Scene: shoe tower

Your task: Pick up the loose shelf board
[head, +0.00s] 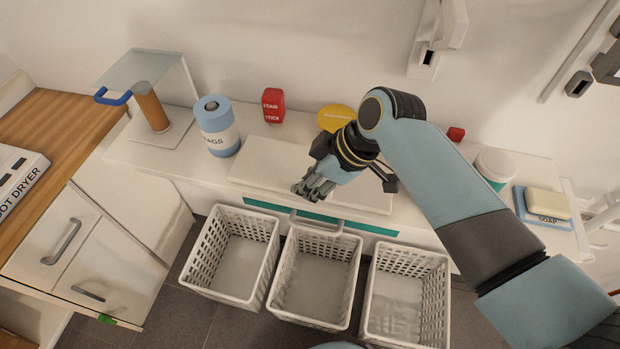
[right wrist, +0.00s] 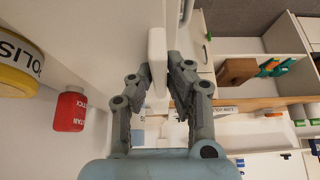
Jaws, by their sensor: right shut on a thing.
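The loose shelf board (head: 262,163) is a flat white plank at the long white shelf unit, in the middle of the head view. My right gripper (head: 314,188) is shut on its front part, and the fingers hide some of it. In the right wrist view, the white board (right wrist: 157,68) shows edge-on between the two fingers of the gripper (right wrist: 159,72). I cannot tell whether the board rests on the unit or hangs just above it. My left gripper is not in view.
A white tub (head: 495,166) and soap (head: 547,203) are at right. White baskets (head: 233,252) stand in front, below.

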